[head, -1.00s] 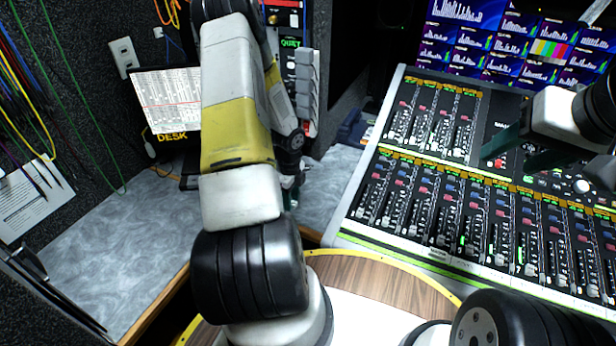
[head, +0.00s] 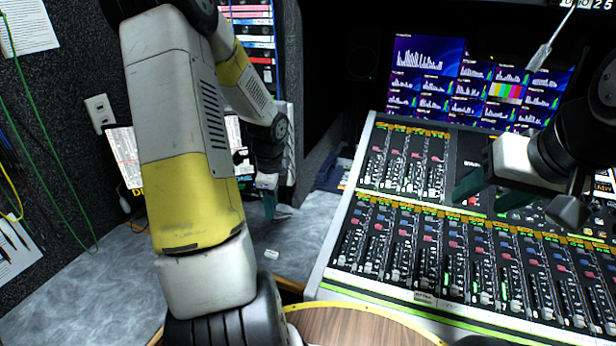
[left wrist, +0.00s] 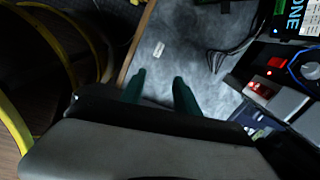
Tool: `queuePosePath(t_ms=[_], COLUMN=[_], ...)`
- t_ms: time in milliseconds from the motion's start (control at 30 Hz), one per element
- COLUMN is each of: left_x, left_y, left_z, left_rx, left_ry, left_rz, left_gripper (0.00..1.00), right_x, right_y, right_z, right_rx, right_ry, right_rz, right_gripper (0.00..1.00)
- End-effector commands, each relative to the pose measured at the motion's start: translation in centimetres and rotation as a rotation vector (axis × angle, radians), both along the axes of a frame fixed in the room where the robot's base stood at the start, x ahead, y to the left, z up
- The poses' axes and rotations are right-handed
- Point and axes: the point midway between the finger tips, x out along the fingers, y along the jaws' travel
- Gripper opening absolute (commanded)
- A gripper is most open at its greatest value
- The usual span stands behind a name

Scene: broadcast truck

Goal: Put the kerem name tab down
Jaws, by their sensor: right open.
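A small pale tab (head: 271,254) lies flat on the grey marbled desk top (head: 312,235); its print is too small to read, so I cannot confirm the name. It also shows in the left wrist view (left wrist: 158,49), lying beyond my fingertips near the desk's wooden edge. My left gripper (head: 268,205) is above the desk, a little behind the tab in the head view. In the left wrist view its two green fingers (left wrist: 160,76) stand apart with nothing between them. My right gripper (head: 482,200) is open and empty over the mixing console.
The mixing console (head: 420,235) fills the right side, with lit monitors (head: 470,85) behind it. A rack of tapes (head: 255,35) stands behind my left arm. A screen (head: 126,160) is partly hidden by that arm. Bare desk lies around the tab.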

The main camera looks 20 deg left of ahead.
Motion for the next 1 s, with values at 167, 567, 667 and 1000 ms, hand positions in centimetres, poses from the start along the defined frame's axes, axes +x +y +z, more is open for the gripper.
queuePosePath(t_ms=[167, 567, 667, 1000], left_x=[-2.4, -12.7, -15.0, -17.5], left_y=[-3.5, -12.0, -13.5, -15.0], left_z=[9.5, 22.3, 23.5, 24.5], left_rx=[-0.001, -0.373, -0.486, -0.619], left_ry=[-0.139, -0.352, -0.346, -0.312], left_rz=[0.330, 1.044, 1.163, 1.294], left_gripper=[0.38, 0.38, 0.38, 0.38], right_x=[0.0, 0.0, 0.0, 0.0], right_y=[0.0, 0.0, 0.0, 0.0], right_z=[0.0, 0.0, 0.0, 0.0], right_rx=[0.000, 0.000, 0.000, 0.000], right_ry=[0.000, 0.000, 0.000, 0.000], right_rz=[0.000, 0.000, 0.000, 0.000], right_gripper=[0.54, 0.54, 0.54, 0.54])
